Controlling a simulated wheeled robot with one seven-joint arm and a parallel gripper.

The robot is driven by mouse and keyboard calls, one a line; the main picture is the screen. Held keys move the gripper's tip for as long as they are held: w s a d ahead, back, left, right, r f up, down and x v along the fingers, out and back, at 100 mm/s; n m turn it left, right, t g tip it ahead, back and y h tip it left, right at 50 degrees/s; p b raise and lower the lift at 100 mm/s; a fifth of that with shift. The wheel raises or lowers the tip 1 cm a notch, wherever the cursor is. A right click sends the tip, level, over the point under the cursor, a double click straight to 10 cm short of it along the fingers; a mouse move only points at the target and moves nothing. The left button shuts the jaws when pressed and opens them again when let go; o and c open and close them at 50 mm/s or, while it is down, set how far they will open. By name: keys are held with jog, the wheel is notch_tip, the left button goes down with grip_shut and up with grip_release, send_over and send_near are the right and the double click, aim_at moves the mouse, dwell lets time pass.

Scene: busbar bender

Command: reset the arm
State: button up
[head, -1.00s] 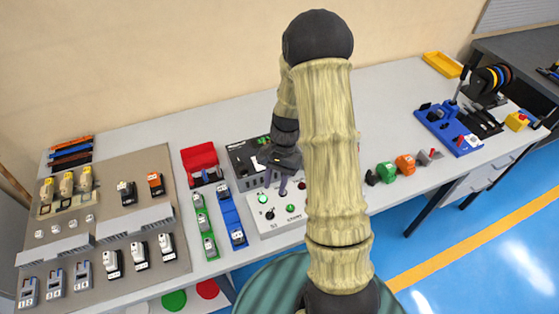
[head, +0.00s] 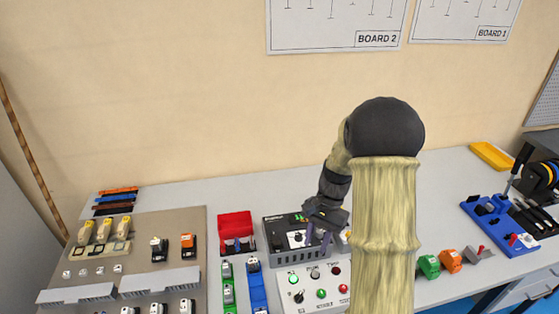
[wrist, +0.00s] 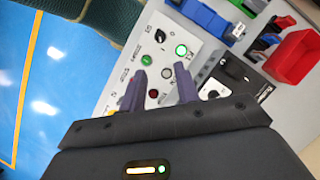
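My arm rises in the middle right of the head view, and its forearm reaches down to my gripper (head: 318,236) above the bench. The gripper's two purple fingers are apart with nothing between them. In the wrist view my gripper (wrist: 160,90) is also open and empty over the white control panel (wrist: 150,62). That panel, with green, black and red buttons, also shows in the head view (head: 310,300), just below the fingers. The fingers look above the panel; I cannot tell how high. The dark busbar bender box (head: 280,240) stands behind the panel, partly hidden by my gripper.
A red bin (head: 235,226) stands left of the box. A brown board (head: 185,217) with several electrical parts lies at left. Green and orange blocks (head: 450,260) and a blue fixture (head: 500,230) are at right.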

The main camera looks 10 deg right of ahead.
jog(key=shift+s+a, duration=0.1)
jog(key=s+a+r+n+t+h, duration=0.1)
jog(key=s+a+r+n+t, duration=0.1)
jog(key=s+r+n, duration=0.1)
jog(key=s+a+r+n+t+h, duration=0.2)
jog(key=s+a+r+n+t, duration=0.1)
jog(key=s+n, duration=0.3)
jog(key=shift+s+t, duration=0.3)
jog(key=shift+s, duration=0.5)
jog(key=shift+a, duration=0.1)
